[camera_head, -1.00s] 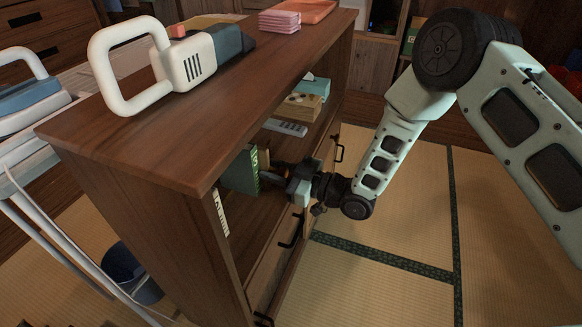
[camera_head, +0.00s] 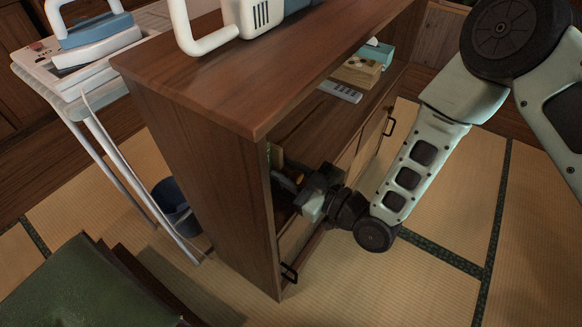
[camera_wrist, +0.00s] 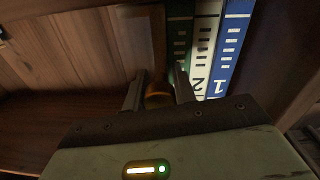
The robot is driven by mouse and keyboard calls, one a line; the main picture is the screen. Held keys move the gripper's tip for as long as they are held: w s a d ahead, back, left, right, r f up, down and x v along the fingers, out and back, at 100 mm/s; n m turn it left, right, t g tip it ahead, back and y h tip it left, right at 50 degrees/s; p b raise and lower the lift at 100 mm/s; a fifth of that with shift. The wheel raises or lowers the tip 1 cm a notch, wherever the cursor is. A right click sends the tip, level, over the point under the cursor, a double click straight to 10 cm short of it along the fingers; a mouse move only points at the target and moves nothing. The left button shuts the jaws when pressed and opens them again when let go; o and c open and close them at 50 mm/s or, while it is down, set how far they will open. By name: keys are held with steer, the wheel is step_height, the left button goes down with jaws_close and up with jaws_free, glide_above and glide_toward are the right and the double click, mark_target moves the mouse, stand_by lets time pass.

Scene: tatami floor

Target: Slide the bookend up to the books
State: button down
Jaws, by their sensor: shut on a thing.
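The bookend (camera_wrist: 157,45) is a narrow brown upright with an amber rounded part low down, in the middle of the wrist view. My gripper (camera_wrist: 158,90) has one finger on each side of that amber part and is shut on it. The books stand upright just right of the bookend: a dark green one (camera_wrist: 180,35), a white one marked 2 (camera_wrist: 203,45) and a blue one marked 1 (camera_wrist: 230,45). The bookend looks very close to the green book; I cannot tell if they touch. In the head view my gripper (camera_head: 291,180) reaches into the shelf's near end, and the side panel hides most books.
The wooden shelf unit (camera_head: 190,85) has a side panel close to my gripper. A remote (camera_head: 340,91) and a wooden box (camera_head: 357,71) lie farther along the shelf. The tatami at the right is clear.

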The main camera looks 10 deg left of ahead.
steer(key=c, duration=1.1)
jaws_free()
steer(key=p+v, duration=0.1)
steer(key=v, duration=1.6)
steer(key=shift+s+d, duration=0.1)
steer(key=shift+d, duration=0.1)
